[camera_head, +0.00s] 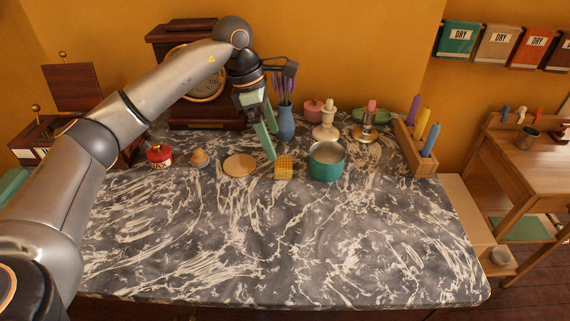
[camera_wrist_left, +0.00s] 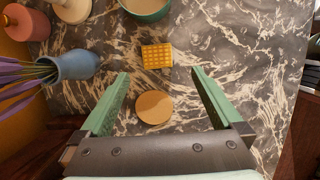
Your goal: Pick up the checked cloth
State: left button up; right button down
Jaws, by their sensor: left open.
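The checked cloth (camera_head: 284,167) looks like a small folded yellow block with an orange-brown check, lying on the dark marbled tabletop (camera_head: 280,230). In the left wrist view the cloth (camera_wrist_left: 157,56) lies just beyond the fingertips, between their lines. My left gripper (camera_head: 271,143) is open, its green fingers above the table, behind and slightly left of the cloth. The fingers do not appear to touch the cloth. My right gripper is not in view.
A teal pot (camera_head: 326,162) stands close right of the cloth and a round wooden disc (camera_head: 240,165) lies left. Behind are a blue vase (camera_head: 286,123) and candlesticks (camera_head: 325,127). A candle rack (camera_head: 416,148) stands at right. The table's front is clear.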

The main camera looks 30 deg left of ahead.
aim_at(283, 164)
pick_arm(q)
jog(key=x, duration=0.4)
jog(key=p+x, duration=0.1)
jog(key=x, duration=0.2)
jog(key=shift+w+d+f, duration=0.15)
jog(key=shift+w+f, duration=0.15)
jog(key=shift+f, duration=0.05)
jog(key=c, duration=1.4)
